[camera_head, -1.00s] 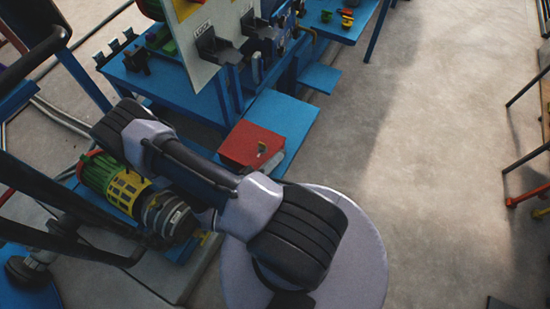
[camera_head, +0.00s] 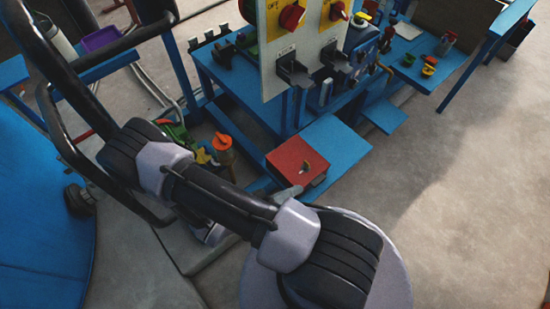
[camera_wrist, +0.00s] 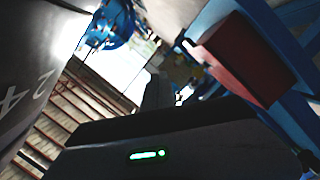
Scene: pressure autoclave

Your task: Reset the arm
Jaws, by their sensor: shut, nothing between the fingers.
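My arm crosses the lower middle of the head view, folded in dark and pale grey links. My gripper does not show in the head view. In the wrist view the dark gripper body with a green light fills the bottom, and its dark fingertips (camera_wrist: 155,92) point up the picture. The fingers are shut and empty, and I see them touching nothing.
A white control panel (camera_head: 304,48) with red knobs stands on a blue bench (camera_head: 235,82). A red box (camera_head: 297,160) sits low before it. A large blue surface (camera_head: 45,215) and black rails flank my arm at left. Open concrete floor (camera_head: 470,210) lies at right.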

